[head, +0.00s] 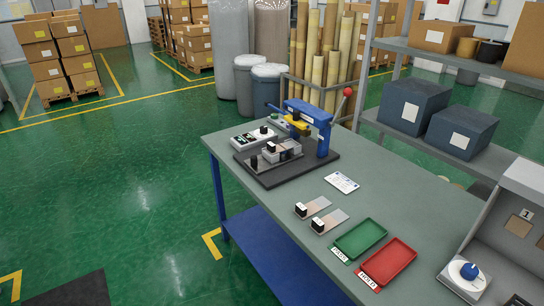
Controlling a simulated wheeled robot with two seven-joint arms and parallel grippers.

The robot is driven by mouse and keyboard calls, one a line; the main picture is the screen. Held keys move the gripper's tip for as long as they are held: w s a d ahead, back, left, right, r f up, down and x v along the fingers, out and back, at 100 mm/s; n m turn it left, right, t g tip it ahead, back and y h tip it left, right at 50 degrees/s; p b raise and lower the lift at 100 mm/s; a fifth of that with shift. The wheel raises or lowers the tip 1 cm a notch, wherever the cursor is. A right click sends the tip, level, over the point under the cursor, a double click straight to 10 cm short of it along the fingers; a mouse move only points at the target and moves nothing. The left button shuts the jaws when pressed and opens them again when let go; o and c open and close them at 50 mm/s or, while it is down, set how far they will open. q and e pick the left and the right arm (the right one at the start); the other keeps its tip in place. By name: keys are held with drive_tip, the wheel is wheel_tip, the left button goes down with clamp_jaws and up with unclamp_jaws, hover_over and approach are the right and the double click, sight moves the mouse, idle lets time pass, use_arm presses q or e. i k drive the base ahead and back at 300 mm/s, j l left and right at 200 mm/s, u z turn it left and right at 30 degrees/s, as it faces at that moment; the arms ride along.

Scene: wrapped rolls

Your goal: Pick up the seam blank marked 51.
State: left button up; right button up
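Two flat blanks, each with a black-and-white block at its left end, lie on the grey-green workbench (395,190). The farther blank (318,206) lies just behind the nearer blank (336,217), and they are apart. Any number on them is too small to read, so I cannot tell which one is marked 51. A similar black-and-white block (272,147) shows in the fixture of the blue lever press (300,115). Neither of my grippers is in the head view.
A green tray (360,239) and a red tray (387,263) lie at the bench front. A white card (342,182) lies behind the blanks. A grey booth (505,235) and a device with a blue knob (468,272) stand right. A shelf (480,65) with dark boxes rises behind.

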sight(273, 148)
drive_tip(key=i+j, duration=0.15)
drive_tip(key=i, duration=0.35)
drive_tip(key=i+j, duration=0.15)
drive_tip(key=i, duration=0.4)
